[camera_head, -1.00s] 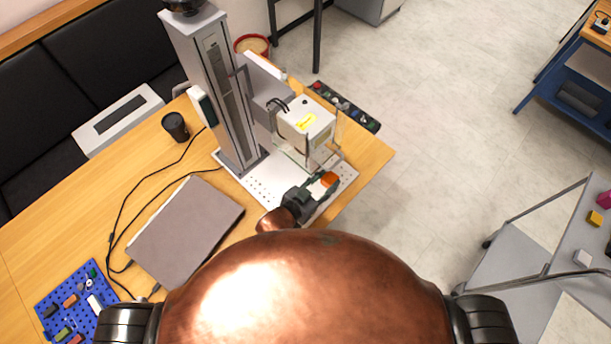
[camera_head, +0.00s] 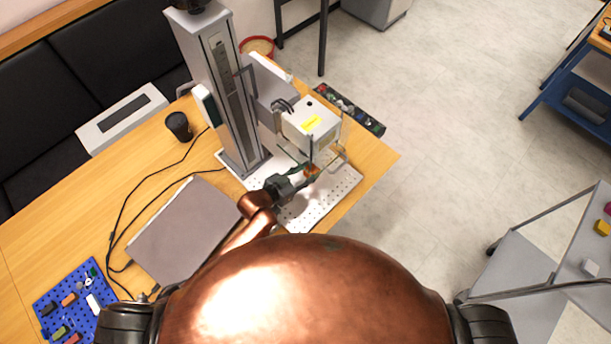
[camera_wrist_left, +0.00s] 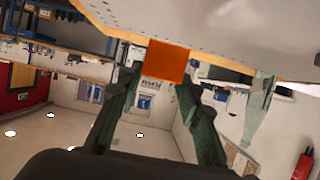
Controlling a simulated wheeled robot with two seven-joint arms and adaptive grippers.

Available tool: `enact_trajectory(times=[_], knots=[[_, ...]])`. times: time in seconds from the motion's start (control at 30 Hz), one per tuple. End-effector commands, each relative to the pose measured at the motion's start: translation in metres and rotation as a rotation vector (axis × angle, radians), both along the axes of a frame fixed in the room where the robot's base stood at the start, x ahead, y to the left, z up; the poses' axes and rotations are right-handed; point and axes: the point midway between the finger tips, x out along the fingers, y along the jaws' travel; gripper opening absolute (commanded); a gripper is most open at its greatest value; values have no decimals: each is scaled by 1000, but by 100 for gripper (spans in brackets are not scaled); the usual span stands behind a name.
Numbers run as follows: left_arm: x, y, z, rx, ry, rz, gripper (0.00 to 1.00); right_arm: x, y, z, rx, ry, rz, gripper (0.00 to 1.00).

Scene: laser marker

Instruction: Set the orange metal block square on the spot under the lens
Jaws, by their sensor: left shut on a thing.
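My left gripper (camera_head: 301,177) is shut on the orange metal block (camera_head: 312,170), near the laser marker's perforated white base plate (camera_head: 318,205). In the left wrist view the orange block (camera_wrist_left: 167,61) sits between the two fingertips of the left gripper (camera_wrist_left: 155,80), with the pale plate (camera_wrist_left: 200,25) filling the top of the picture. The laser marker's head (camera_head: 312,128), a white box with a yellow label, stands over the plate, close to the block. The lens and the spot under it are hidden in the head view. My right gripper is not in view.
The marker's tall grey column (camera_head: 222,90) rises left of its head. A closed grey laptop (camera_head: 182,232), a black cup (camera_head: 178,126) and a blue pegboard tray (camera_head: 75,305) lie on the wooden table (camera_head: 110,190). A dark strip of small parts (camera_head: 350,110) lies behind the head.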

Motion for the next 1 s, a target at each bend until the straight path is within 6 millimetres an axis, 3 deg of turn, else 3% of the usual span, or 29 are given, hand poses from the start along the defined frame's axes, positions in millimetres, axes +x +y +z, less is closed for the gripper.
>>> enact_trajectory(times=[0.33,0.67,0.7,1.0], knots=[[6,6,-38,0,0,1,2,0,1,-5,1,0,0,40],[6,6,-41,0,-2,1,2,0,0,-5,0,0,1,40],[5,6,-42,1,0,1,33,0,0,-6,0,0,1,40],[5,6,-42,1,0,1,50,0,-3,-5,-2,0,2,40]])
